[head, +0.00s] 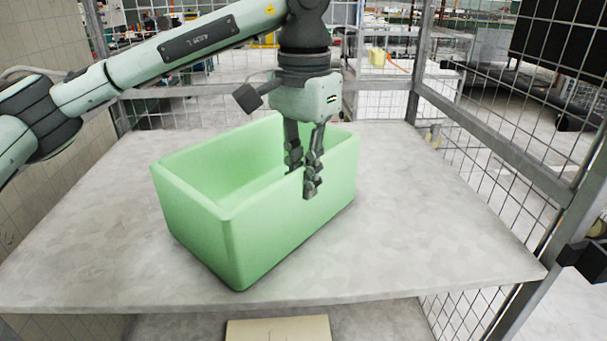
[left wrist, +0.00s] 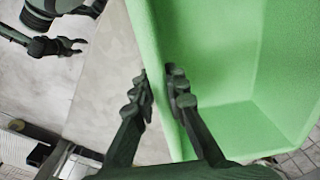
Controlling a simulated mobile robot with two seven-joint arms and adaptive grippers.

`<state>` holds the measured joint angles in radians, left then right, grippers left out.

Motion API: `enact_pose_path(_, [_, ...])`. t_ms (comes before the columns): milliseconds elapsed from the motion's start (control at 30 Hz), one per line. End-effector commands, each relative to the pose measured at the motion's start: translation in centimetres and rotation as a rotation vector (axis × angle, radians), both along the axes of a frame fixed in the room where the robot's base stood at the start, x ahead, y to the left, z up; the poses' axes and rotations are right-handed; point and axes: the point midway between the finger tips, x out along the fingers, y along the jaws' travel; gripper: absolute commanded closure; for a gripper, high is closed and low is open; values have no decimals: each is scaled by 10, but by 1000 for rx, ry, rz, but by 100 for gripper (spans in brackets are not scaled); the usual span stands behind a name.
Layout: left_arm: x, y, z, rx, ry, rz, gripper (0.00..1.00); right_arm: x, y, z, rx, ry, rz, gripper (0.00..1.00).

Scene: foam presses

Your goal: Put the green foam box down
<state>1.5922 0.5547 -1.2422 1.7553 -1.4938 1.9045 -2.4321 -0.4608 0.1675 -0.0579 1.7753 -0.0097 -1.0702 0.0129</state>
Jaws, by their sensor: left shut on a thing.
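The green foam box (head: 290,225) is an open-topped, deep tub over the grey table, near its front edge. I cannot tell for sure whether its base touches the tabletop. My left gripper (head: 302,182) points down and is shut on the box's right long wall, one finger inside and one outside. In the left wrist view, the box wall (left wrist: 158,40) runs between the fingers of my left gripper (left wrist: 161,86), with the box's inside to the right. What seems to be my right gripper (left wrist: 68,46) shows small at the upper left there; its jaw opening is unclear.
The grey table (head: 440,240) has free room to the right of the box and a strip to its left. Wire mesh panels with metal posts (head: 421,60) stand at the back and right. A pale box (head: 278,329) lies below the front edge.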

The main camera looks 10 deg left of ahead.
Motion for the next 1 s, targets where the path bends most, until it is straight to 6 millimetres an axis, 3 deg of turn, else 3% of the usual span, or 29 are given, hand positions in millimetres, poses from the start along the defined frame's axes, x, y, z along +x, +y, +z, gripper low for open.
enact_pose_path(167, [0,0,-3,0,0,0,100,2,1,4,-1,-5,1,60])
enact_pose_path(200, [0,0,-3,0,0,0,85,4,2,7,0,-9,2,60])
enact_pose_path(367, [0,0,-2,0,0,0,66,7,2,12,1,-19,3,60])
enact_pose_path(733, [0,0,2,0,0,0,66,2,1,10,0,-9,1,60])
enact_pose_path(767, [0,0,4,0,-1,0,66,-1,0,3,0,-1,-1,60])
enact_pose_path(1000, [1,-1,51,-2,-4,1,66,-3,0,2,-1,3,-1,60])
